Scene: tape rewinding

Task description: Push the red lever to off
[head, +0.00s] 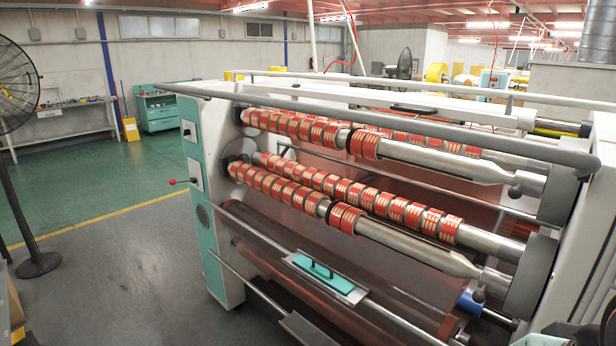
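The red lever (172,181) is a small red ball on a short, thin rod. It sticks out to the left from a light panel (195,175) on the left end of the tape rewinding machine (228,293). The rod looks about level. I cannot read any on or off marking beside it. My gripper does not show in the head view, so its place relative to the lever cannot be seen.
Rollers with red tape rolls (290,190) fill the machine's front. A long grey rail (400,115) runs across its top. A black pedestal fan (18,90) stands at far left. The grey floor (120,270) left of the machine is clear. A workbench (65,118) stands behind.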

